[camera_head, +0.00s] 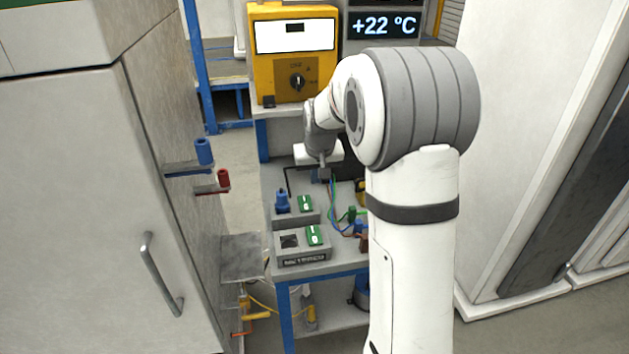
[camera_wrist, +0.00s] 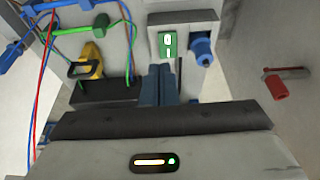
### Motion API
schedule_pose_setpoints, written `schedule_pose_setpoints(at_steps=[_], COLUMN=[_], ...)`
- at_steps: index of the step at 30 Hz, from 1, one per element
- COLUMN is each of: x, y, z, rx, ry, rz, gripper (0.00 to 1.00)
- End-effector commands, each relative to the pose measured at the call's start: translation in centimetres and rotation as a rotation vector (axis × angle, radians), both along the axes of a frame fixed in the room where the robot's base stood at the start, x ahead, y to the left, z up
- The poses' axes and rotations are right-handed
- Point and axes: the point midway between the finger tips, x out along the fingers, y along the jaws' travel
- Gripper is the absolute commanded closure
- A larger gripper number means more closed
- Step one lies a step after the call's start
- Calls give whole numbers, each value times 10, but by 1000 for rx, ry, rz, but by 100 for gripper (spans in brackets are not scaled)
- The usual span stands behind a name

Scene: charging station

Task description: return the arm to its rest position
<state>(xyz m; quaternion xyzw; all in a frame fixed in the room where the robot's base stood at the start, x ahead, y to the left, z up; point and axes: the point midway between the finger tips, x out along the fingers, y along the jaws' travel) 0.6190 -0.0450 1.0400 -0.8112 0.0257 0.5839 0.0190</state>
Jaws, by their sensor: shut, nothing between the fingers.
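My white-and-grey arm reaches forward over the bench (camera_head: 345,273) in the head view. A blue plug (camera_wrist: 201,50) stands beside that switch. In the head view the blue plug (camera_head: 282,201) and green switch (camera_head: 305,203) sit on a grey box in front of my wrist. The picture does not show whether the fingers touch anything.
A second box (camera_head: 302,257) with a green switch stands nearer the bench front. Loose coloured cables (camera_head: 334,197) lie to its right. A yellow meter (camera_head: 294,55) stands behind.

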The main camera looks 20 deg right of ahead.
Motion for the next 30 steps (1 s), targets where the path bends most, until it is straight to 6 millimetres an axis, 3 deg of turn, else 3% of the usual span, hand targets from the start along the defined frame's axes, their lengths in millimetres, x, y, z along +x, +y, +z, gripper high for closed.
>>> schedule_pose_setpoints(at_steps=[10, 14, 17, 22, 30], x=[-2, -22, -56, -133, -252], y=[1, 5, 12, 24, 38], z=[2, 15, 32, 55, 59], rx=[0, 0, -1, 0, -1], ry=[0, 2, 6, 22, 49], rz=[0, 5, 12, 28, 50], gripper=[100, 100, 100, 100, 100])
